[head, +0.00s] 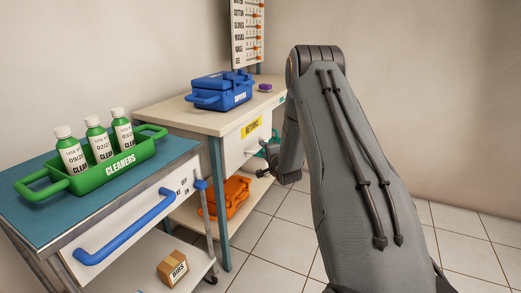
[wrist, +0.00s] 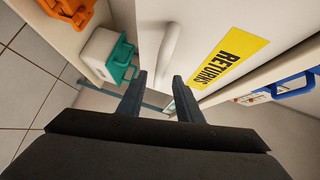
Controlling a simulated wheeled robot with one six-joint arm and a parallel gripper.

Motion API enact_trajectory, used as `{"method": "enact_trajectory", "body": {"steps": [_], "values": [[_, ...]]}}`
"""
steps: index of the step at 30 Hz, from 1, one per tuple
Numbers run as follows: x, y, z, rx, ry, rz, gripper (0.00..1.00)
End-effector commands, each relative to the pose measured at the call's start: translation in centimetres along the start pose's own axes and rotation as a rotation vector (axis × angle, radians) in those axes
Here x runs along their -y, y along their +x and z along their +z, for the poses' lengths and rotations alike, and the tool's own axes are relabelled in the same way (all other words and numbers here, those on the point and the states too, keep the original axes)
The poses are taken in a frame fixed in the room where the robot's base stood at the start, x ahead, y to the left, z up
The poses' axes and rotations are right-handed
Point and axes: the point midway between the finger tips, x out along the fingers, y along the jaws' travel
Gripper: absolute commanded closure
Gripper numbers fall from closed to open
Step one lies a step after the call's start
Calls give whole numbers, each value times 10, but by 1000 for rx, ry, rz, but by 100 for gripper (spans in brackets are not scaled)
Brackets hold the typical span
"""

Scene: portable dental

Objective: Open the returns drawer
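The returns drawer (head: 232,149) has a white front under the worktop of the far cabinet, with a yellow RETURNS label (head: 251,128). It looks shut. In the wrist view the drawer front (wrist: 202,27) carries the label (wrist: 229,57) on the right and a white bar handle (wrist: 170,48) beside it. My gripper (head: 262,161) is in front of the drawer at its right part. In the wrist view my gripper (wrist: 159,76) is open, with the near end of the handle showing between its fingertips. I cannot tell whether they touch it.
A blue case (head: 222,91) and a small purple item (head: 265,87) stand on the worktop. An orange case (head: 230,197) and a teal-and-white box (wrist: 108,55) sit below. Tiled floor is clear at right.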

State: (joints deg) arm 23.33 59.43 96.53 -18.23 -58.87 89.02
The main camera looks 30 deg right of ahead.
Motion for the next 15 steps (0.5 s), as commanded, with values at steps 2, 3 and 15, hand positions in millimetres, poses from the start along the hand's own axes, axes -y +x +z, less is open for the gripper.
{"method": "enact_trajectory", "body": {"steps": [2,3,15], "values": [[-1,14,1,1,-1,-1,68],[-1,20,1,1,-2,-1,68],[-1,50,1,0,-1,2,68]]}}
